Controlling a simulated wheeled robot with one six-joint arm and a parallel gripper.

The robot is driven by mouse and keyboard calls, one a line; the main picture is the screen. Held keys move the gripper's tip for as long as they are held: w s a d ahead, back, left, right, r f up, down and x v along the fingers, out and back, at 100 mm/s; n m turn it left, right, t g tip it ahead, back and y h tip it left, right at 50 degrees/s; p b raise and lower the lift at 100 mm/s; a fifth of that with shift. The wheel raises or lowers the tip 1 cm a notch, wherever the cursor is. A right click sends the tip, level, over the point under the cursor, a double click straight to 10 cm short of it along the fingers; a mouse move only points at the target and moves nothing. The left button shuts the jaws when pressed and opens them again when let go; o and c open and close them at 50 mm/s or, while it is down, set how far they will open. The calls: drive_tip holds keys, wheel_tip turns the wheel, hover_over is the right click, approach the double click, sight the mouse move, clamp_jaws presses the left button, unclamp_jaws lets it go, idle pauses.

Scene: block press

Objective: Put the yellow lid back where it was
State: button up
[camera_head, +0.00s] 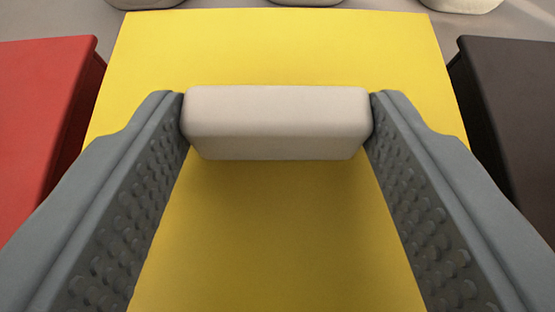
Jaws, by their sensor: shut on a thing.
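The yellow lid (285,45) fills the middle of the view, a flat yellow panel with a pale block-shaped handle (277,112) on top. My gripper (277,115) is shut on this handle, with one grey finger pressed against each end of it. The near part of the lid lies in shadow between the fingers, and the fingers hide parts of its left and right sides. I cannot tell whether the lid rests on something or is held above it.
A red block-like thing (45,110) stands to the left and a dark one (510,100) to the right, each close beside the lid. Several pale rounded things, cut off by the top edge, lie beyond the lid on a grey surface (90,18).

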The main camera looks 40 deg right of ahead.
drive_tip(key=o, duration=1)
drive_tip(key=shift+f, duration=0.1)
drive_tip(key=shift+o, duration=0.2)
drive_tip(key=shift+s+a+r, duration=0.1)
drive_tip(key=shift+r, duration=0.15)
drive_tip(key=v, duration=1.1)
drive_tip(key=shift+s+a, duration=0.25)
drive_tip(key=shift+r, duration=0.1)
drive_tip(key=s+a+r+n+t+y, duration=0.2)
drive_tip(key=s+r+n+t+y, duration=0.1)
drive_tip(key=s, duration=0.9)
drive_tip(key=s+a+r+n+t+y, duration=0.2)
drive_tip(key=s+r, duration=0.4)
drive_tip(key=s, duration=0.6)
drive_tip(key=s+a+r+n+t+y, duration=0.3)
drive_tip(key=s+a+r+n, duration=0.1)
drive_tip(key=s, duration=0.9)
drive_tip(key=shift+a+r+t+y, duration=0.15)
drive_tip(key=shift+r+t+y, duration=0.2)
drive_tip(key=shift+r, duration=0.2)
